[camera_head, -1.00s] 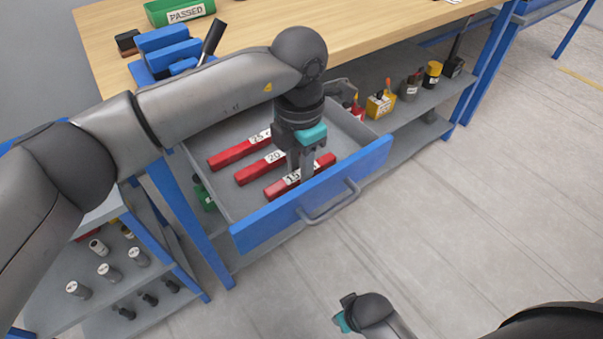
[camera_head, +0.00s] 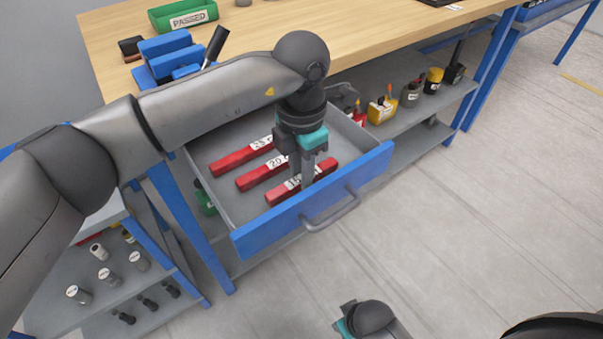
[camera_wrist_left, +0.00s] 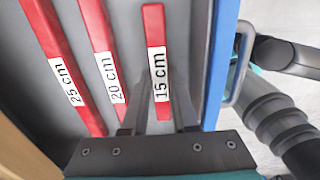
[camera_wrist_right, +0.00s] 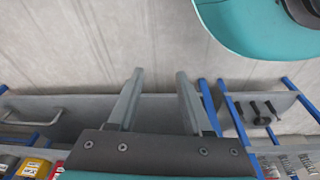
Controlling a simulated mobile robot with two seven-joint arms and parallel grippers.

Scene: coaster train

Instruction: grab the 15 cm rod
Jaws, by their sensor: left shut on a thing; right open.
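The red 15 cm rod (camera_head: 281,196) lies in the open drawer (camera_head: 365,172), nearest its blue front. Its white "15 cm" label shows in the left wrist view (camera_wrist_left: 160,75). My left gripper (camera_head: 301,181) points down into the drawer and is shut on this rod near its middle, with one finger on each side. The red 20 cm rod (camera_head: 250,181) and 25 cm rod (camera_head: 228,161) lie beside it, apart from the gripper. My right gripper (camera_wrist_right: 160,74) is open and empty, out over the floor; part of it shows in the head view (camera_head: 342,322).
The drawer handle (camera_head: 332,212) sticks out in front. The wooden workbench top (camera_head: 370,30) is above and behind. A lower shelf with small bottles (camera_head: 410,95) is at right, and a rack with grey cylinders (camera_head: 103,275) at lower left. The floor at right is clear.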

